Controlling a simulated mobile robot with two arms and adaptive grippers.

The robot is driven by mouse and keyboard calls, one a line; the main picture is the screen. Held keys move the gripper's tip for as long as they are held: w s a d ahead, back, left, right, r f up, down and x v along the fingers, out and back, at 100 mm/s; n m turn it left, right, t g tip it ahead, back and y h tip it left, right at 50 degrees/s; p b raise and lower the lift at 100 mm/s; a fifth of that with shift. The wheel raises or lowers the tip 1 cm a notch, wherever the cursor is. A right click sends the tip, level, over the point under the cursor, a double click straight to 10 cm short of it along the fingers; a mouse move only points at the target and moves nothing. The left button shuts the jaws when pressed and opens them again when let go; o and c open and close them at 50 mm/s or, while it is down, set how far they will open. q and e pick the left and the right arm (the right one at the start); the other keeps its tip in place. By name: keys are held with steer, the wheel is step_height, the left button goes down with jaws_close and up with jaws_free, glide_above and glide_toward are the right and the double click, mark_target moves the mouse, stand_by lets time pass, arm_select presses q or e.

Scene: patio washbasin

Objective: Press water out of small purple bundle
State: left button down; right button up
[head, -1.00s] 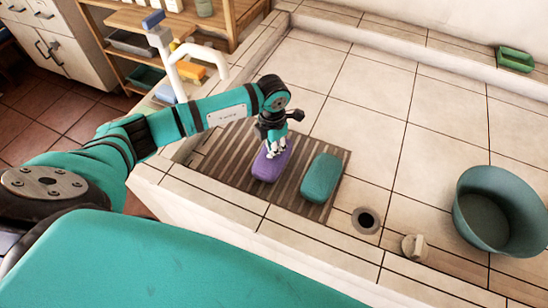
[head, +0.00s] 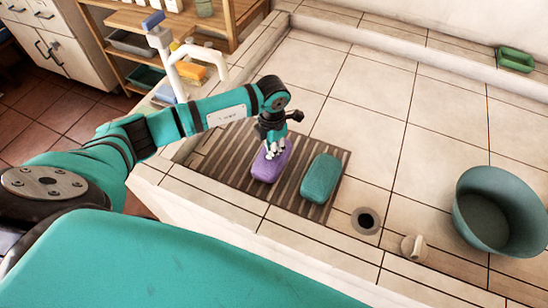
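The small purple bundle (head: 268,170) lies on the brown striped mat (head: 222,158) in the head view. My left gripper (head: 275,152) points down over the far end of the bundle. Its fingertips are close together, within the bundle's width, and seem to touch its top. They are not around its sides and hide part of its far end. A teal bundle (head: 320,179) lies to the right on the same mat, apart from the gripper. My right gripper is not in view.
A drain hole (head: 366,221) and a beige knob (head: 413,248) are right of the mat. A green-grey tub (head: 496,212) stands at the right, and a small green dish (head: 516,59) at the far right. A white tap (head: 190,68) rises at the left. The tiles between are clear.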

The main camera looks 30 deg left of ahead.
arm_select(q)
step_height(320, 180, up, 8)
steer(key=p, duration=0.4)
steer(key=shift+p, duration=0.4)
steer(key=shift+w+f, duration=0.1)
